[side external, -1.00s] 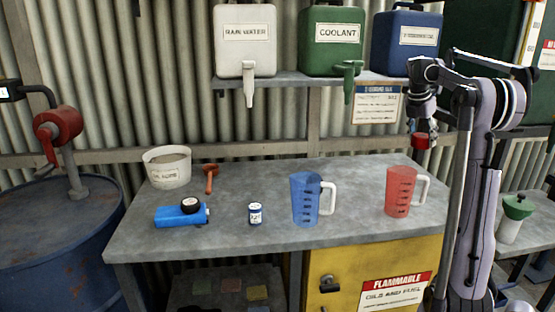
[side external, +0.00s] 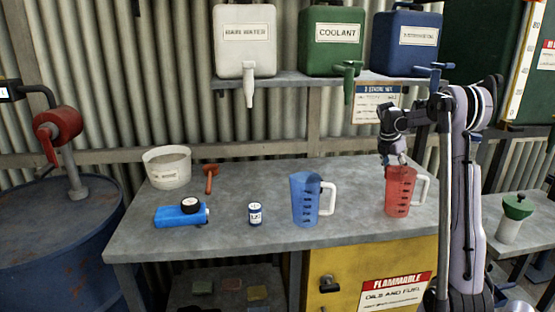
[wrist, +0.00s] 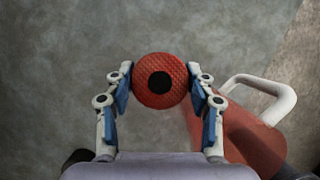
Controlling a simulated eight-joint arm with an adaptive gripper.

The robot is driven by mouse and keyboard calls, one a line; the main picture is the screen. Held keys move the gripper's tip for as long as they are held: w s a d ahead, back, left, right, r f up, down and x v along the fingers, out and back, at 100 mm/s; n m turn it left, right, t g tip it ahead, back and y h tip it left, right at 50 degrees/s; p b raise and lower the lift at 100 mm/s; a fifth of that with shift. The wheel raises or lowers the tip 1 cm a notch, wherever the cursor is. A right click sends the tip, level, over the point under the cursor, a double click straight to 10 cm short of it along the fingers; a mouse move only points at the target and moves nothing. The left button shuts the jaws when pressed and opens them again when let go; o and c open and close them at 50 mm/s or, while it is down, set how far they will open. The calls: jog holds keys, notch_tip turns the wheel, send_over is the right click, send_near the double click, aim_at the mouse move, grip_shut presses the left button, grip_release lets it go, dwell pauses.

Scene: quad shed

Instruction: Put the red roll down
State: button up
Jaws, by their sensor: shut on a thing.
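The red roll (wrist: 158,101) is round with a dark centre, and it sits between the fingertips of my gripper (wrist: 160,80) in the wrist view. My gripper is shut on it, with a blue-padded finger at each side. In the side external view my gripper (side external: 397,160) points down at the right part of the grey workbench (side external: 330,246), close to the top of the red jug. I cannot make out the roll in that view; the red jug seems to hide it. Bare grey bench top shows around the roll in the wrist view. I cannot tell whether the roll touches it.
The red jug (side external: 398,196) with a white handle stands close beside my gripper; it also shows in the wrist view (wrist: 245,135).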

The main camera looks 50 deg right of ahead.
send_over(378, 191)
jog(key=a, duration=0.1)
jog(key=f, duration=0.3)
jog(key=shift+w+a+f, duration=0.15)
jog(key=shift+w, duration=0.1)
jog(key=shift+f, duration=1.9)
jog(key=o, duration=1.2)
jog(key=shift+f, duration=0.15)
jog(key=shift+o, duration=0.2)
jog(key=v, duration=1.2)
jog(key=shift+w+a, duration=0.15)
